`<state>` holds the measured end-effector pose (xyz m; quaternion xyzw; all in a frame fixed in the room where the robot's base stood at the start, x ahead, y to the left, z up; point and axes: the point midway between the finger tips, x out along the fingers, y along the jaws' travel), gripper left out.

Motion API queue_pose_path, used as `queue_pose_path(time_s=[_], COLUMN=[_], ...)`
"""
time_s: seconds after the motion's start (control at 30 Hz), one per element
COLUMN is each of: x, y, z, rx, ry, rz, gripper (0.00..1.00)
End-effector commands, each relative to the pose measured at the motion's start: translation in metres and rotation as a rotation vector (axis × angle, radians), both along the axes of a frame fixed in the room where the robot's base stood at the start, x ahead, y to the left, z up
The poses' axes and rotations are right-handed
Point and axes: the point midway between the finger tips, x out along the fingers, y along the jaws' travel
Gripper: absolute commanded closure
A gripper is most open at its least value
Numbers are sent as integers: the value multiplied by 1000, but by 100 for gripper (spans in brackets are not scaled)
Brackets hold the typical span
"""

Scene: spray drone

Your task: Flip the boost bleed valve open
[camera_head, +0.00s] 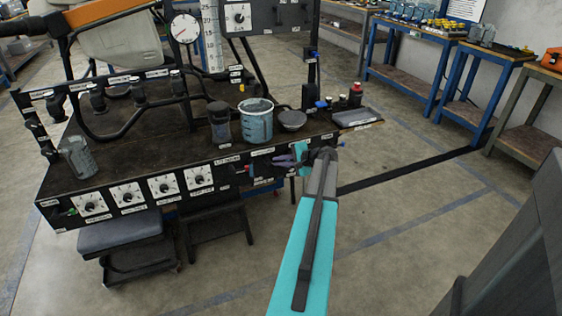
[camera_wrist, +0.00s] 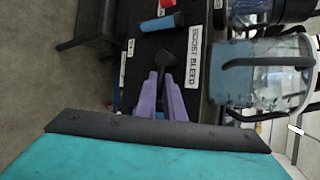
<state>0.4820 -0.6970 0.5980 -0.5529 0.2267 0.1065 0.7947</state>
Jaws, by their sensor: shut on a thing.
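In the wrist view the white BOOST BLEED label (camera_wrist: 193,57) sits on the dark panel beside a black lever (camera_wrist: 166,58), the boost bleed valve. My gripper (camera_wrist: 161,80) has its two purple fingers closed on the lower part of this lever; the fingertips hide part of it. In the head view my gripper (camera_head: 284,161) reaches the front panel of the bench near its right corner, from the right. The valve is too small and too covered there to tell its angle.
A blue-handled valve (camera_wrist: 162,22) is close by on the same panel. Floor to the right is free.

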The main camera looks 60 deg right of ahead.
Motion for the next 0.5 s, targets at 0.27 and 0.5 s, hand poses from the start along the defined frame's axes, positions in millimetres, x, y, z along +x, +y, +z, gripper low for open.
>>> queue_pose_path(time_s=[0.27,0.5], x=[1,1], y=[0,0], z=[3,3], rx=[-60,-58], ry=[42,42], rz=[1,1], gripper=[100,83])
